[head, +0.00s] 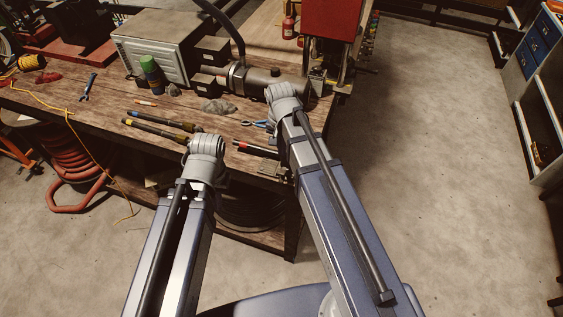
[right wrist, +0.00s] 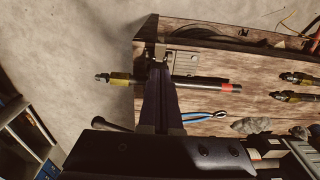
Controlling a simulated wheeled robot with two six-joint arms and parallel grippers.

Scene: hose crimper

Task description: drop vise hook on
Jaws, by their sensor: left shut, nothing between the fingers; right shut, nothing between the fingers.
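I cannot make out a vise hook for certain in either view. A grey metal cylinder unit (head: 265,80) stands at the back right of the wooden bench, beside a metal stand (head: 322,82) at the bench corner. My right gripper (right wrist: 160,52) is shut and empty, over the bench's edge. A dark hose with a red band (right wrist: 230,88) passes beneath it; the hose also shows in the head view (head: 252,148). My left gripper (head: 206,150) is shut and empty near the front edge; its fingertips are mostly hidden by the wrist.
Blue pliers (right wrist: 205,117) and a small grey plate (right wrist: 186,58) lie near the right gripper. A grey box (head: 160,45), green-capped can (head: 150,72) and red machine (head: 333,20) stand behind.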

